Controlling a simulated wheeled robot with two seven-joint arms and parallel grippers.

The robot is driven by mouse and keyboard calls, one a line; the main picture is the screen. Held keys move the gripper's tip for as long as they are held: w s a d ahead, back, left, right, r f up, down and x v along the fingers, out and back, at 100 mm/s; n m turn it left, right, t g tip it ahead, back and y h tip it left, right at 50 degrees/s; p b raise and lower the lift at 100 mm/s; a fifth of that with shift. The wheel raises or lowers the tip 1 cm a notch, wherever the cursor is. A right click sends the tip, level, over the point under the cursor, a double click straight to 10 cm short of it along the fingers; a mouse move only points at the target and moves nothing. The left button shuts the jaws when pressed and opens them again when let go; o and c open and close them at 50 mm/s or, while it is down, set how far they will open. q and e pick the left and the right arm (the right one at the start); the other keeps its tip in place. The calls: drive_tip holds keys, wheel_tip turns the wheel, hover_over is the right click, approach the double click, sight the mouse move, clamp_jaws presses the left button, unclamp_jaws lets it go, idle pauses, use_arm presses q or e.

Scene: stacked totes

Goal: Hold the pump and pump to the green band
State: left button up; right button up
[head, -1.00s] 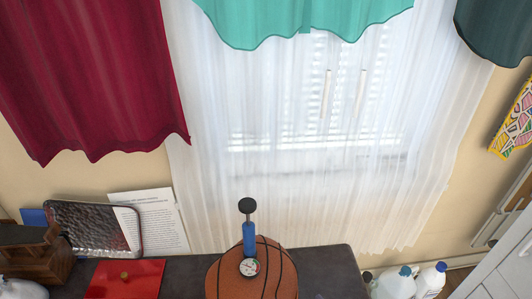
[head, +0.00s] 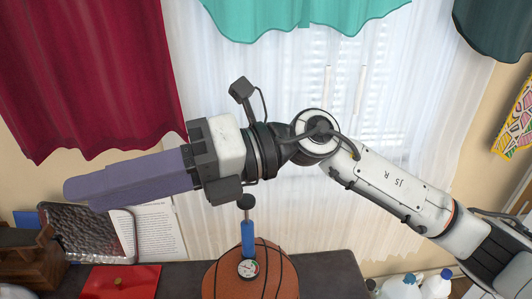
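The pump (head: 248,238) has a blue barrel and stands upright on an orange basketball (head: 225,278). Its black knob (head: 246,202) is up, with a short rod between knob and barrel. A round dial gauge (head: 248,269) with coloured bands sits at the pump's foot; the needle is too small to read. My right gripper (head: 78,192) reaches across from the right, its purple fingers pointing left, past the pump. Its body is just above and left of the knob in the picture. The fingers show edge-on as one block, so their opening is hidden. My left gripper is out of view.
The ball is on a dark table (head: 325,270). At left are a red folder (head: 110,285), a dark textured tray (head: 90,225), a printed sheet (head: 155,225) and a wooden box (head: 30,260). White bottles (head: 435,285) stand at lower right. Curtains hang behind.

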drive_tip(key=w+d+f+n+t+h, duration=0.2)
drive_tip(key=w+d+f+h, duration=0.2)
drive_tip(key=d+f+h, duration=0.15)
use_arm(q)
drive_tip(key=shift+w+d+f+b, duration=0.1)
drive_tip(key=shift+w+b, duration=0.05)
drive_tip(key=shift+b, duration=0.2)
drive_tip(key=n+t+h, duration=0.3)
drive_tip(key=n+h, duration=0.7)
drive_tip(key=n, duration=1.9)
approach(243, 239)
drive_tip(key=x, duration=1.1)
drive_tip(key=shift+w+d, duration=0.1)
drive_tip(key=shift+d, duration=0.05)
use_arm(e)
drive_tip(key=w+d+r+t+h, duration=0.1)
drive_tip(key=w+d+t+h, duration=0.1)
drive_tip(key=d, duration=0.4)
drive_tip(key=w+d+r+t+h, duration=0.1)
drive_tip(key=w+d+t+h, duration=0.1)
drive_tip(key=w+d+h, duration=0.3)
drive_tip(key=shift+w+d+m+t+h, duration=0.3)
drive_tip(key=shift+d+h, duration=0.15)
drive_tip(key=shift+d, duration=0.15)
